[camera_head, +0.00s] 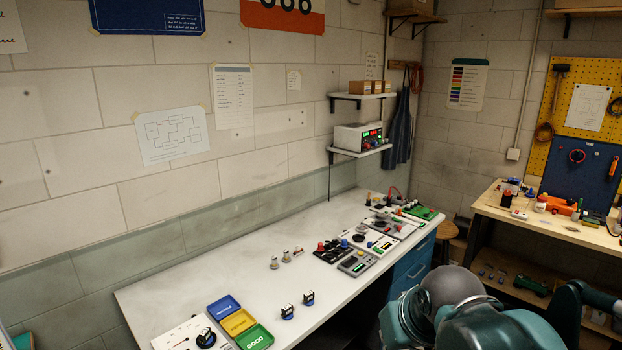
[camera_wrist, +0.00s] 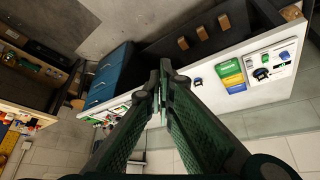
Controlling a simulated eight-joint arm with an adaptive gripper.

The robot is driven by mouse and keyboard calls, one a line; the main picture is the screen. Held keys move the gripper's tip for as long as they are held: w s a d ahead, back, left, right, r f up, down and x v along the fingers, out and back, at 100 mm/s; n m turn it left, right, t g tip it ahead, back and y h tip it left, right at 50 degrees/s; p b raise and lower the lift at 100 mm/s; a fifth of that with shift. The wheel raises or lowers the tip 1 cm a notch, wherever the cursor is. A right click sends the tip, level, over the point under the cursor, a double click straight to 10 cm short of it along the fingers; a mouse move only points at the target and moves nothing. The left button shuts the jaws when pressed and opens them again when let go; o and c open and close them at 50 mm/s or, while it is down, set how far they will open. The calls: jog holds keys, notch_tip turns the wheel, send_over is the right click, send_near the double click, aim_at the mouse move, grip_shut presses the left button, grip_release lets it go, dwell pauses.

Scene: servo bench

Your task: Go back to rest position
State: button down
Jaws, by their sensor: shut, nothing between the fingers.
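My gripper (camera_wrist: 160,78) shows in the wrist view with its two dark green fingers together at the tips and nothing between them. It is in front of the white workbench (camera_head: 190,275), whose top also shows in the wrist view (camera_wrist: 207,95), apart from the things on it as far as I can tell. In the head view my arm fills the lower right, and the fingers are not visible there.
Blue (camera_head: 224,307), yellow (camera_head: 239,321) and green (camera_head: 254,337) trays lie at the near end beside a white panel (camera_head: 180,337). Several boards and devices crowd the far end. Blue drawers (camera_head: 412,268) stand under the bench. A wooden side table (camera_head: 545,222) is at right.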

jog(key=s+d+f+m+t+b, duration=0.1)
jog(key=s+d+f, duration=0.2)
jog(key=s+d, duration=0.2)
jog(key=shift+s+h, duration=0.3)
jog(key=shift+s, duration=0.35)
